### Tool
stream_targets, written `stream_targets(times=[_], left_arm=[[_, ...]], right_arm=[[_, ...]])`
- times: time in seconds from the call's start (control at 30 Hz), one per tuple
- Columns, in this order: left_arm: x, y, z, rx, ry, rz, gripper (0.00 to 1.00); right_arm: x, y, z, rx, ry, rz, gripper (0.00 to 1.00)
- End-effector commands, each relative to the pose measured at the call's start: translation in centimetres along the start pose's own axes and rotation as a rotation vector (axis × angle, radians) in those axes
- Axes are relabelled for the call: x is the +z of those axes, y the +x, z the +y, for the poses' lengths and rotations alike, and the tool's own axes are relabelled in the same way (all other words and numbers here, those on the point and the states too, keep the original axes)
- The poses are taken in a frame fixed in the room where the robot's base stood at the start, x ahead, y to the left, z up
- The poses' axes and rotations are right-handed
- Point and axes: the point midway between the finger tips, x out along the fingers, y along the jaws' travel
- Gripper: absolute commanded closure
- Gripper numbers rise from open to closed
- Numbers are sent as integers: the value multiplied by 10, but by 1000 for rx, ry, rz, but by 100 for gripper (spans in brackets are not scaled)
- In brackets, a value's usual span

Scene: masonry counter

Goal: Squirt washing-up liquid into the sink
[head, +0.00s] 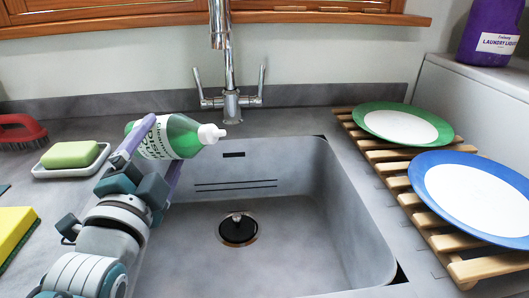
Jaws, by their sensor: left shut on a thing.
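The green washing-up liquid bottle (178,136) has a white label and a white cap. It is tilted to nearly level, with the cap pointing right over the back left of the sink. My left gripper (150,150) is shut on the bottle's body and hides part of it. The grey sink (290,240) is empty, with a dark drain (238,229) in its floor. No liquid shows coming from the cap. My right gripper is not in view.
A chrome tap (229,80) stands behind the sink. A wooden rack (410,195) with a green-rimmed plate (402,126) and a blue-rimmed plate (475,195) is at right. Green soap (70,154), a red brush (20,132) and a yellow sponge (14,232) lie at left.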

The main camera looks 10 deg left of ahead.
Motion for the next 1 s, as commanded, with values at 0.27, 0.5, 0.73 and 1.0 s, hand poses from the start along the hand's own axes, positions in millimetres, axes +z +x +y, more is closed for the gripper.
stream_targets(times=[0.27,0.5,0.73,1.0], left_arm=[[0,0,-1,-9,14,4,90],[0,1,-1,-13,24,7,90],[0,1,-2,-17,34,9,90],[0,1,-2,-22,47,12,90]], right_arm=[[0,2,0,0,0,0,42],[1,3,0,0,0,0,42],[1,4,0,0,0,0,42],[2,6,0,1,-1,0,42]])
